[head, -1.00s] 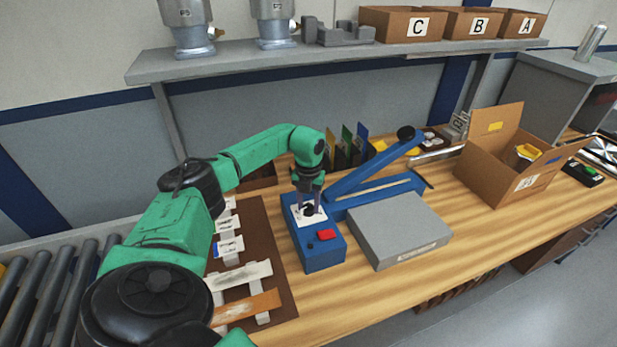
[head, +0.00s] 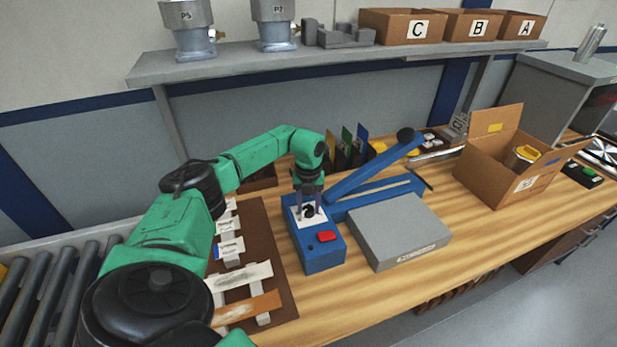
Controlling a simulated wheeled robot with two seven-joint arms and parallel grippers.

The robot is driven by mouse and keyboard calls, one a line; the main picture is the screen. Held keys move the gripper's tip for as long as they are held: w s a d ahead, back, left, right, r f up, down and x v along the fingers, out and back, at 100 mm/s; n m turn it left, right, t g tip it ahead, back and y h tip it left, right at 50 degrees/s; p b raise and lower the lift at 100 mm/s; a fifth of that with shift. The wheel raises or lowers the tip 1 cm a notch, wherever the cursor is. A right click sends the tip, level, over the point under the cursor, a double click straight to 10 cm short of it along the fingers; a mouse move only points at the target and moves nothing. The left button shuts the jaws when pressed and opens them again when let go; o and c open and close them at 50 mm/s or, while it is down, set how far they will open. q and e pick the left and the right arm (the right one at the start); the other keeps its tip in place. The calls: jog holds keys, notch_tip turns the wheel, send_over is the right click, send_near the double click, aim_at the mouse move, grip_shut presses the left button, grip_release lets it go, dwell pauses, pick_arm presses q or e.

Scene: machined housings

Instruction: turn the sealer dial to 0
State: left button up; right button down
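The blue sealer (head: 320,255) stands on the wooden bench, with a long blue lever arm (head: 365,170) raised behind it. On its top is a white dial plate with a black dial (head: 310,211) and a red button (head: 327,236). My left gripper (head: 308,208) points down at the dial, its two fingers on either side of the dark knob. Whether the fingers touch the knob cannot be made out. The dial's pointer and numbers are too small to read. My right gripper is not in view.
A grey block (head: 397,231) sits right of the sealer. A brown mat (head: 262,245) with several pouches lies to the left. An open cardboard box (head: 500,170) stands at the right. A shelf (head: 330,54) with bins runs above the back. Bench front is clear.

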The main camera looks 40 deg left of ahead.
aim_at(309, 208)
pick_arm(q)
jog(key=o, duration=0.3)
jog(key=shift+r, duration=0.1)
jog(key=shift+r, duration=0.35)
notch_tip(309, 208, up, 14)
jog(key=b, duration=0.3)
jog(key=shift+f, duration=0.15)
jog(key=shift+f, duration=0.1)
